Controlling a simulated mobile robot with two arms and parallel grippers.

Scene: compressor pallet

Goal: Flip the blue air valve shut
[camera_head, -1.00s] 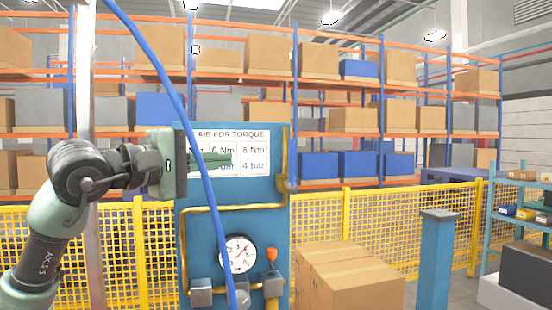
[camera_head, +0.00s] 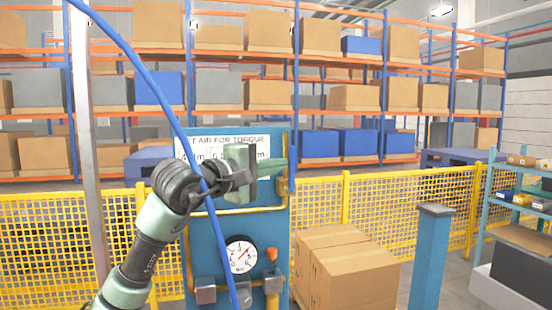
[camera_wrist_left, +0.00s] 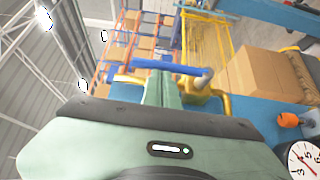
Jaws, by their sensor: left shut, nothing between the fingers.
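The blue valve lever (camera_wrist_left: 178,68) shows in the left wrist view. It runs along the yellow pipe (camera_wrist_left: 222,98) from a grey pivot (camera_wrist_left: 205,79), pointing up the panel. In the head view the lever is hard to make out near the pipe at the panel's right edge. My left gripper (camera_head: 285,156) is shut and empty, its fingers pointing right across the panel. In the left wrist view its fingertips (camera_wrist_left: 163,80) overlap the lever's near edge; I cannot tell whether they touch it.
The blue panel (camera_head: 269,225) carries a torque sign (camera_head: 195,143), a round gauge (camera_head: 241,255) and an orange knob (camera_head: 271,254). Cardboard boxes (camera_head: 350,275), a blue post (camera_head: 432,260) and a yellow fence (camera_head: 400,200) stand to the right.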

